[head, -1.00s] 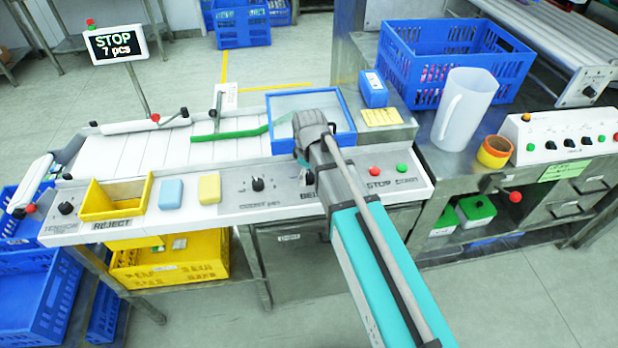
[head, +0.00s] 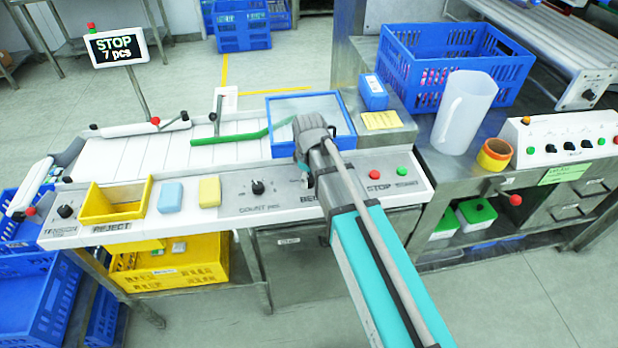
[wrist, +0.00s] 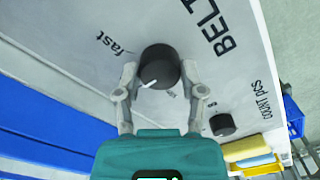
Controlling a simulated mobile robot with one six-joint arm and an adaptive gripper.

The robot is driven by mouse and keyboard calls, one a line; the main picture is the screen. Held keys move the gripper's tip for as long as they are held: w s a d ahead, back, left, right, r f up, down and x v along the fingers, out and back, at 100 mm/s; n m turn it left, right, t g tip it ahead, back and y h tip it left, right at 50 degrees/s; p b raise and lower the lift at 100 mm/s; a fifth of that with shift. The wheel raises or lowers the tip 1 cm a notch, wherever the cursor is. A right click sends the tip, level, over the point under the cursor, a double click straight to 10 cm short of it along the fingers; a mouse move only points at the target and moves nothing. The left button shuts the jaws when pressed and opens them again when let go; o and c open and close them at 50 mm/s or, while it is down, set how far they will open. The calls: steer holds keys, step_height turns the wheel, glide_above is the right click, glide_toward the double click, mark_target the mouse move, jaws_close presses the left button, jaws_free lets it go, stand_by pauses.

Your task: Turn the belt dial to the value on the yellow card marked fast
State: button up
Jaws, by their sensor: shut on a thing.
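The belt dial (wrist: 159,66) is a round black knob with a white pointer mark, beside the printed word BELT in the wrist view. Its pointer faces the lower left of that view. The printed word "fast" stands on the panel to the upper left of the dial. My gripper (wrist: 164,82) is shut on the dial, with one finger on each side. In the head view my arm and gripper (head: 312,140) hide the dial. The yellow card (head: 381,120) lies behind the panel at the right; its writing is too small to read.
The count dial (head: 257,187) is left of my gripper, near a yellow sponge (head: 209,191) and a blue one (head: 170,197). Red and green buttons are close on the right. A blue-rimmed tray (head: 350,118) stands behind. The display (head: 115,47) reads STOP, 7 pcs.

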steer(key=shift+m, duration=0.5)
steer(key=m, duration=1.1)
stand_by(0.3)
steer(key=o, duration=1.1)
steer(key=shift+o, duration=0.2)
steer(key=shift+n, duration=0.3)
